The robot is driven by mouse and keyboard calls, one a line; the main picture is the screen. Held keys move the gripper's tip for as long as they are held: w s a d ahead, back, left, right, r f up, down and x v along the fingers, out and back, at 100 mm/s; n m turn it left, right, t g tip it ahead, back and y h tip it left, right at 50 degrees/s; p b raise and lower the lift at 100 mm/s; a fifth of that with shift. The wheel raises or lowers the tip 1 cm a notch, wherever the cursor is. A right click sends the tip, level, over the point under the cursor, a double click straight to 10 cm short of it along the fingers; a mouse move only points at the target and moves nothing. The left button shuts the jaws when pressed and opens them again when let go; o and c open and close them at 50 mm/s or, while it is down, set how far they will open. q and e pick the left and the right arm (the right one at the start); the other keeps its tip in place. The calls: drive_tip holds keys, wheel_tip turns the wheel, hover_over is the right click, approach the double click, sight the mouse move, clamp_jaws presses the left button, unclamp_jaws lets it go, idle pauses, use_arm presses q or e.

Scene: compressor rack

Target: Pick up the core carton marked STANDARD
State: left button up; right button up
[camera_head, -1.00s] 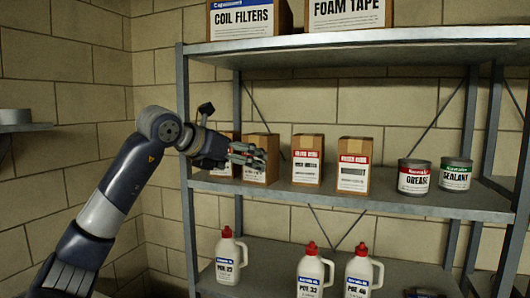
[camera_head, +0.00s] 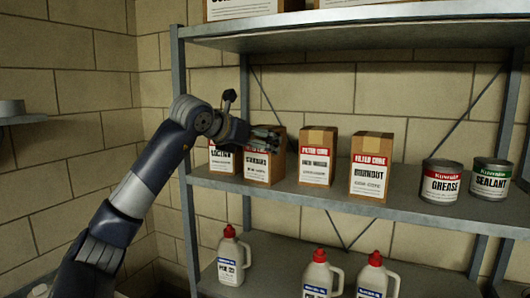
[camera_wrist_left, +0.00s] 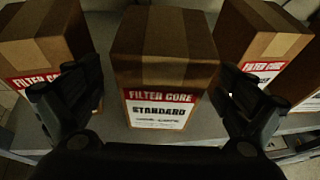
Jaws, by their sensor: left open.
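The core carton marked STANDARD (camera_wrist_left: 165,75) is a brown box with a red FILTER CORE band and a white label. In the left wrist view it stands upright in the middle, between the spread fingers of my left gripper (camera_wrist_left: 150,105), with gaps on both sides. In the head view it appears to be the second carton from the left (camera_head: 258,170) on the middle shelf, its upper part partly hidden by my gripper. My left gripper (camera_head: 264,136) is open and empty at its upper front. My right gripper is not in view.
A similar carton (camera_head: 221,160) stands close on the left. Another carton (camera_head: 316,160) and the BURNOUT carton (camera_head: 371,168) stand to the right, then grease (camera_head: 441,183) and sealant (camera_head: 490,180) cans. Jugs (camera_head: 231,258) are below. The upper shelf (camera_head: 350,36) overhangs.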

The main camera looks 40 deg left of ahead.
use_arm(q)
drive_tip(key=p+x, duration=0.2)
drive_tip(key=x, duration=0.2)
drive_tip(key=shift+w+f, duration=0.15)
drive_tip(key=shift+w, duration=0.25)
drive_tip(key=shift+s, duration=0.1)
drive_tip(key=c, duration=1.6)
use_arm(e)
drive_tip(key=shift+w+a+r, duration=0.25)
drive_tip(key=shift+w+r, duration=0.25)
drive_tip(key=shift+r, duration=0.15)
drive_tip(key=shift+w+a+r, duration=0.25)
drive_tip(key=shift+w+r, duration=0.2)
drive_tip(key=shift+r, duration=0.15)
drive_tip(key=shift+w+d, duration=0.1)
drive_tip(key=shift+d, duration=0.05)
